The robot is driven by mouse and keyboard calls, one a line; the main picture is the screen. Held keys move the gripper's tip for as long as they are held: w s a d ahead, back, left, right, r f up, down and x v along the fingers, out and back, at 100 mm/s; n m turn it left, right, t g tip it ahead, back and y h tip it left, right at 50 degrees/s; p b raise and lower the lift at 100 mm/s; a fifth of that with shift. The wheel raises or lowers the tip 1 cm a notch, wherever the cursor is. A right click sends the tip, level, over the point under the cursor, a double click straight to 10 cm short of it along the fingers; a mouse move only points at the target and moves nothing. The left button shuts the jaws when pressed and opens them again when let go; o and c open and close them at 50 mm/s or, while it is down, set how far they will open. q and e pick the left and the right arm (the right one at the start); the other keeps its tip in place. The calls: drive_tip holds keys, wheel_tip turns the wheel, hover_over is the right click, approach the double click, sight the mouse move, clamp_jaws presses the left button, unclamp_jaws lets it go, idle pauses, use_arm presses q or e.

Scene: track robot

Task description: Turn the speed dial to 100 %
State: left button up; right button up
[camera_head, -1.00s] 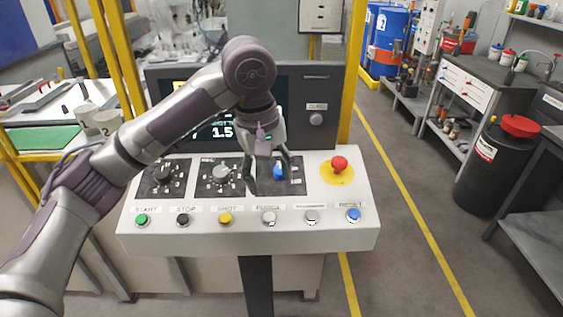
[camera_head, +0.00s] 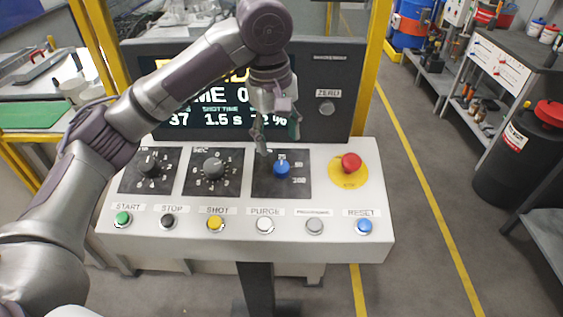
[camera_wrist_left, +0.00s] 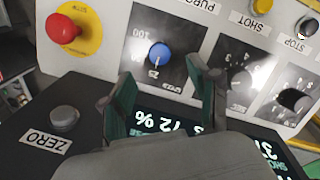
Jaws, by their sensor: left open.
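The speed dial is a blue knob (camera_head: 281,169) on a black square plate (camera_head: 300,187) in the console's top row. Its white mark points to the far side, near a label that looks like 75; a 100 label sits at its lower right. My left gripper (camera_head: 277,144) is open and empty, apart from the knob, raised toward the display (camera_head: 218,120). In the left wrist view the knob (camera_wrist_left: 159,53) shows upside down beyond the two spread fingers (camera_wrist_left: 165,90). The display's percent reading is partly hidden by the gripper; it ends in 2 %. My right gripper is out of view.
Two black dials (camera_head: 151,168) (camera_head: 213,168) are left of the speed dial. A red emergency button (camera_head: 351,163) is on its right. A row of buttons, with a yellow SHOT button (camera_head: 215,224), lines the front. A grey ZERO knob (camera_head: 326,108) is beside the display.

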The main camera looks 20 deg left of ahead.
sight(282, 166)
use_arm(q)
drive_tip(key=f, duration=0.7)
drive_tip(key=shift+w+d, duration=0.15)
drive_tip(key=shift+w, duration=0.25)
drive_tip(key=shift+f, duration=0.35)
drive_tip(key=shift+c, duration=0.5)
drive_tip(key=c, duration=1.1)
drive_tip(key=shift+o, duration=0.2)
drive_tip(key=shift+p, duration=0.35)
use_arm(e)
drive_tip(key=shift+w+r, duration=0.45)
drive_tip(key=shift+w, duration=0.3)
